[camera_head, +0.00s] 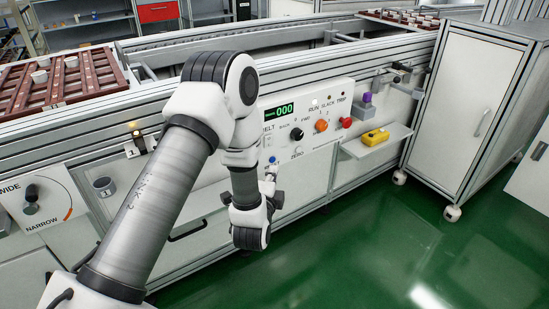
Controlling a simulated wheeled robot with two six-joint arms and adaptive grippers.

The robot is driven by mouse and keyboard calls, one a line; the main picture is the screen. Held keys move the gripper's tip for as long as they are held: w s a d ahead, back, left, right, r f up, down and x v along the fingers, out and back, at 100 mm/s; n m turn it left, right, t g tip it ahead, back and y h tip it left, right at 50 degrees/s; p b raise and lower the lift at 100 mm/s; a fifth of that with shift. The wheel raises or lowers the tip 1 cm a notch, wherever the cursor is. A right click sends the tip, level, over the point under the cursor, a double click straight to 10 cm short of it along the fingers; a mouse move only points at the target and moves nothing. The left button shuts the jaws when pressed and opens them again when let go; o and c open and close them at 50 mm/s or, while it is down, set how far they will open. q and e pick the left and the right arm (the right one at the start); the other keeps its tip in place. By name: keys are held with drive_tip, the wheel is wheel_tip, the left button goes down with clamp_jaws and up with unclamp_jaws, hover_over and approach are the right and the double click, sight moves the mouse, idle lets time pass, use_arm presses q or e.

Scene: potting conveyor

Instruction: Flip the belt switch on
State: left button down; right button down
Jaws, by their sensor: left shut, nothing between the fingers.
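The white control panel (336,100) is on the front of the conveyor frame. It has a green lit display (279,111) and a "BELT" label, partly covered by my left arm. Below the label is a small light switch plate (268,141); I cannot tell its position. My left gripper (271,172) is small and partly hidden behind my wrist. It is shut and empty, just below a blue knob (273,160) at the panel's lower left. I cannot tell whether it touches the knob. My right gripper is out of view.
A black knob (296,134), an orange knob (321,126) and a red button (346,122) are on the panel. A yellow device (375,137) sits on a shelf at right. A white cabinet (468,100) stands beyond. Green floor is clear in front.

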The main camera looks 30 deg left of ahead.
use_arm(q)
drive_tip(key=v, duration=0.4)
drive_tip(key=shift+s+d+f+p, duration=0.1)
drive_tip(key=shift+s+d+p, duration=0.1)
drive_tip(key=shift+s+p, duration=0.15)
drive_tip(key=s+d+f+n+g+h, duration=0.1)
drive_tip(key=s+d+f+g+h, duration=0.2)
drive_tip(key=s+f, duration=0.5)
drive_tip(key=s+d+f+n+g+h, duration=0.2)
drive_tip(key=s+d+f+g, duration=0.25)
drive_tip(key=f, duration=0.75)
drive_tip(key=s+d+f+n+g+h, duration=0.1)
drive_tip(key=s+f+n+g, duration=0.3)
drive_tip(key=s, duration=0.4)
drive_tip(key=s+d+f+n+g+h, duration=0.1)
drive_tip(key=s+d+n+g, duration=0.1)
drive_tip(key=s+n+g, duration=0.5)
wheel_tip(320, 180, up, 34)
drive_tip(key=t+p, duration=0.2)
drive_tip(key=p, duration=3.2)
drive_tip(key=shift+s+r+m, duration=0.15)
drive_tip(key=shift+s+m, duration=0.15)
